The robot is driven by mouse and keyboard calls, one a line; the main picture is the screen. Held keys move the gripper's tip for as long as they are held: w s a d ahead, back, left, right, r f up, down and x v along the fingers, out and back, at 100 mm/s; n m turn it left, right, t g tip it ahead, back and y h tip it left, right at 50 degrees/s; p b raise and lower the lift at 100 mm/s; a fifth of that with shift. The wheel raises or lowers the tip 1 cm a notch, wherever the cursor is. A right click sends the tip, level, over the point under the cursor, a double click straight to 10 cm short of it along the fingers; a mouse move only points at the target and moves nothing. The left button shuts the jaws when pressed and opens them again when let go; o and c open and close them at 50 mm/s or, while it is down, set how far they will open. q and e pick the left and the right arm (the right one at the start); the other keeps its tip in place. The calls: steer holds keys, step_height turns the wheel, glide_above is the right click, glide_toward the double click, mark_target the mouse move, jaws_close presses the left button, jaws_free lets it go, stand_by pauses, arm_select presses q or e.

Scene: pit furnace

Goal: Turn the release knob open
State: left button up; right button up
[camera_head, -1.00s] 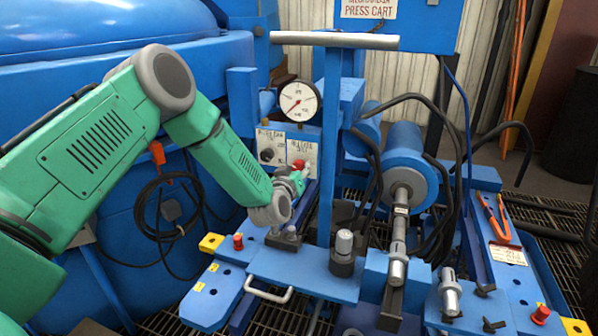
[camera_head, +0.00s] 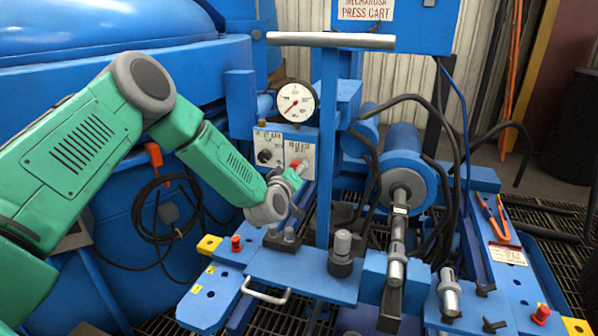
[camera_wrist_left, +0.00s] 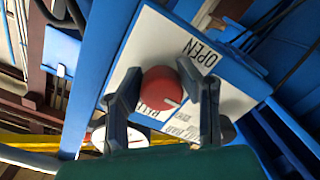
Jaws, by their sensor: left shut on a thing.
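The round red release knob (camera_wrist_left: 162,86) sits on a white label plate in the left wrist view, with a pale pointer line on its face. My left gripper (camera_wrist_left: 160,82) is shut on the knob, one dark finger on each side. In the head view the gripper (camera_head: 294,176) reaches the right white plate (camera_head: 299,148) below the gauge, and a little red of the knob shows. The gripper partly hides the knob there. My right gripper is not in view.
A dial gauge (camera_head: 296,101) stands just above the plates. A black knob (camera_head: 264,155) is on the left plate. A blue upright post (camera_head: 328,140) with a crossbar handle (camera_head: 331,40) stands close right of my left gripper. Hoses and a blue cylinder (camera_head: 402,165) are further right.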

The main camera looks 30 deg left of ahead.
arm_select(q)
steer(key=shift+a+r, duration=0.2)
steer(key=shift+a, duration=0.05)
steer(key=o, duration=1.2)
steer(key=shift+r, duration=0.1)
steer(key=shift+s+a, duration=0.1)
steer(key=shift+s, duration=0.05)
steer(key=shift+f, duration=0.25)
steer(key=v, duration=1.1)
steer(key=shift+s, duration=0.4)
steer(key=shift+s, duration=0.1)
